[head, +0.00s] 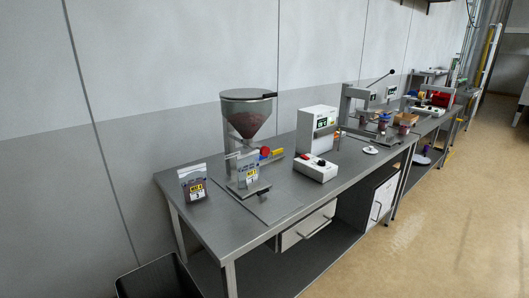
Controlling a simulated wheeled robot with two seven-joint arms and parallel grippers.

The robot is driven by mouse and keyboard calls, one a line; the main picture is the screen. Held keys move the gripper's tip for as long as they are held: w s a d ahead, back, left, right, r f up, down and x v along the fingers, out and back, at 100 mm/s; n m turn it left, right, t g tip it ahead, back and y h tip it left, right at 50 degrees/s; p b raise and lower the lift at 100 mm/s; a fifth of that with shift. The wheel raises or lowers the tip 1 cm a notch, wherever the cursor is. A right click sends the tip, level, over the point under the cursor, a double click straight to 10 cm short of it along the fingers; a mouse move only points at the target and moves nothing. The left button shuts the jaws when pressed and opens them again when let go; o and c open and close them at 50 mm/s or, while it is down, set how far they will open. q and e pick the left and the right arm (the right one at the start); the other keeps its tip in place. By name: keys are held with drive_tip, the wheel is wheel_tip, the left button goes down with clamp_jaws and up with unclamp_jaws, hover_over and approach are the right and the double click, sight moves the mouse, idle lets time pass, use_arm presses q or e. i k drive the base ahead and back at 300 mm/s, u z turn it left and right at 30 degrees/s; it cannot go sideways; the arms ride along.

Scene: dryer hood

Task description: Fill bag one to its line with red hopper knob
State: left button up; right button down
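A steel hopper (246,115) with a clear cone holding dark brown material stands at the back of the metal bench. A red knob (265,152) is at its lower right side. A second similar bag (193,183) stands on the bench to the left, with dark contents visible. The labels are too small to read surely, so I cannot tell which is bag one. The fill lines cannot be made out. Neither of my grippers is in view.
A white box with a display (317,130) and a white control box (316,167) stand further right. A press and other devices crowd the far bench. A dark bin (157,278) stands on the floor at lower left.

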sight(264, 151)
drive_tip(key=u, duration=0.8)
drive_tip(key=i, duration=1.25)
drive_tip(key=z, duration=0.5)
